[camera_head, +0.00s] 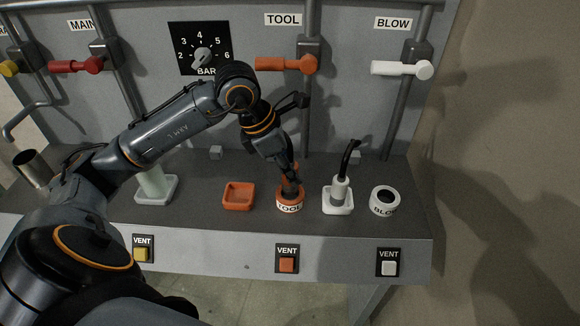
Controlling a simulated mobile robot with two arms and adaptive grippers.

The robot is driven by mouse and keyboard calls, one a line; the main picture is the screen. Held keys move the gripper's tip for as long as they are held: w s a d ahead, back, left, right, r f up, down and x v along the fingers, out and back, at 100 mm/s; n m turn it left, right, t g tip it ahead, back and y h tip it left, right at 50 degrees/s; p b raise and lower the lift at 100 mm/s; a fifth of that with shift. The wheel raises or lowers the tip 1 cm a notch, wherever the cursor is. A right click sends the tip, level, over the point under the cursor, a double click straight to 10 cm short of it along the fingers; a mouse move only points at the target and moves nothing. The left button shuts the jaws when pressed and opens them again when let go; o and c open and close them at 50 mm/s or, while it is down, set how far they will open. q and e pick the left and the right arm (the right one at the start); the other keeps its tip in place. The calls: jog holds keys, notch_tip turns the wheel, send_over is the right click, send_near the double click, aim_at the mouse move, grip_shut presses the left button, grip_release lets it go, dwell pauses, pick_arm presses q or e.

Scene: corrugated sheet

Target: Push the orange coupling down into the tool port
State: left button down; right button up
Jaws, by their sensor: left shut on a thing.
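The tool port (290,207) is an orange ring with a white "TOOL" label, standing on the dark bench top right of centre. My left gripper (289,178) points down right above it. It is shut on the orange coupling (291,188), which sits at the port's mouth. Gripper and port hide most of the coupling, so I cannot tell how deep it is. An empty orange square holder (239,196) lies just left of the port. My right gripper does not show.
A white coupling with a black hose (341,188) stands in a white holder right of the port, beside the blow port (385,201). A pale green piece (157,184) stands at the left. Valve handles, including the orange tool handle (284,64), line the back panel. Vent buttons (287,265) are on the front.

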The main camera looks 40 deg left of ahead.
pick_arm(q)
jog(key=shift+b, duration=0.4)
dwell(0.7)
jog(key=shift+f+b, duration=1.8)
jog(key=c, duration=0.9)
grip_release()
jog(key=shift+o, duration=0.2)
jog(key=v, duration=1.2)
